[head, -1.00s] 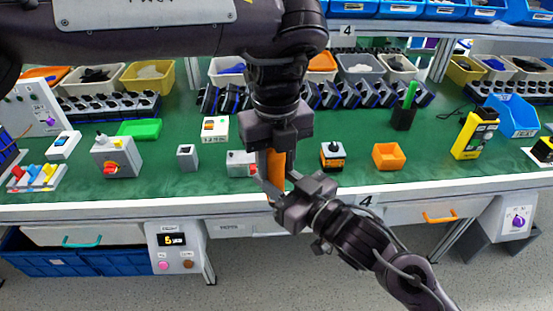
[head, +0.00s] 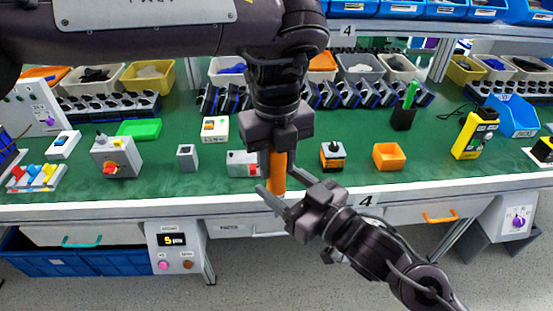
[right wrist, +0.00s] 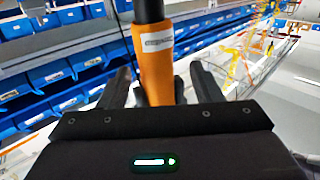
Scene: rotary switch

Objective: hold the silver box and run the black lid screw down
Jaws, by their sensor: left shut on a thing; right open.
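My left gripper (head: 277,147) is shut on the upper part of an orange cylindrical tool (head: 277,175), which hangs upright at the table's front edge. In the right wrist view the orange tool (right wrist: 157,68) has a white label and a black shaft at the top. My right gripper (head: 277,182) is open, with its fingers on either side of the tool's lower part; contact cannot be told. A small silver-grey box (head: 187,158) with a dark patch stands on the green mat, left of both grippers. A black lid screw cannot be made out.
Another grey box with a red knob (head: 115,158) is further left.

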